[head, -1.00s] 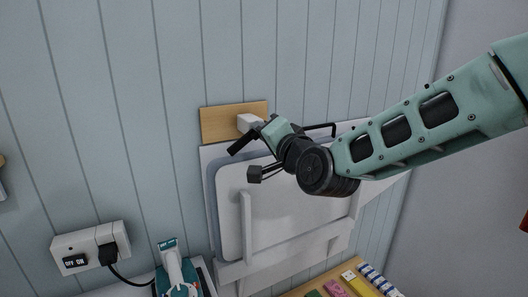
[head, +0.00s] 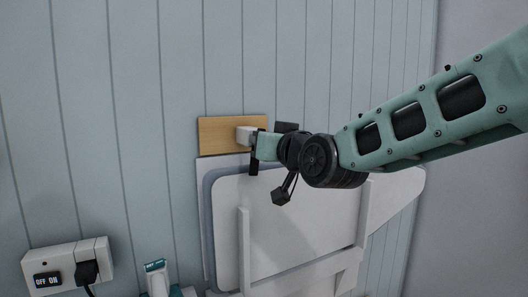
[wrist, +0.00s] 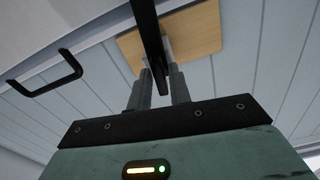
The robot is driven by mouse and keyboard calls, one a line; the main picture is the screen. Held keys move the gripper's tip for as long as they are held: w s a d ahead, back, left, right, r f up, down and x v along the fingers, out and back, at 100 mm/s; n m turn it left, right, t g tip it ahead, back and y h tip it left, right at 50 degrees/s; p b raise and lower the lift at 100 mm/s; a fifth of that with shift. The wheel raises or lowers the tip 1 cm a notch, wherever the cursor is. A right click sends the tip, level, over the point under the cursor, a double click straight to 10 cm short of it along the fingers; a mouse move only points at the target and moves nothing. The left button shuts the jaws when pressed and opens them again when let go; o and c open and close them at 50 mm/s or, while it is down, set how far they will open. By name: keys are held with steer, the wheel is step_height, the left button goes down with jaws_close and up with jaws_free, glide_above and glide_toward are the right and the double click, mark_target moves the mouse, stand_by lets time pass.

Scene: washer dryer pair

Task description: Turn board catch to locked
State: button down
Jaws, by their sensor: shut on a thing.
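The board catch (head: 243,134) is a small white block on a wooden plate (head: 219,136) on the wall, just above the folded white board (head: 300,208). My gripper (head: 254,142) reaches it from the right and is shut on the catch. In the wrist view my two fingers (wrist: 160,88) point up at the wooden plate (wrist: 205,28). A dark bar crosses in front of them and hides most of the catch there. I cannot tell the catch's exact angle.
A socket (head: 66,267) with a black plug and an OFF/ON label is at lower left. A teal and white item (head: 157,278) stands at the bottom. A black U-shaped handle (wrist: 45,75) shows at left in the wrist view. The panelled wall left of the plate is clear.

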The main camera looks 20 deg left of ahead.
steer(key=shift+f+n+b, duration=0.15)
steer(key=shift+n+b, duration=0.2)
steer(key=shift+n, duration=0.55)
steer(key=c, duration=1.5)
jaws_free()
steer(key=shift+d, duration=0.1)
steer(key=b+v, duration=0.4)
steer(key=v, duration=1.3)
steer(key=shift+s, duration=0.2)
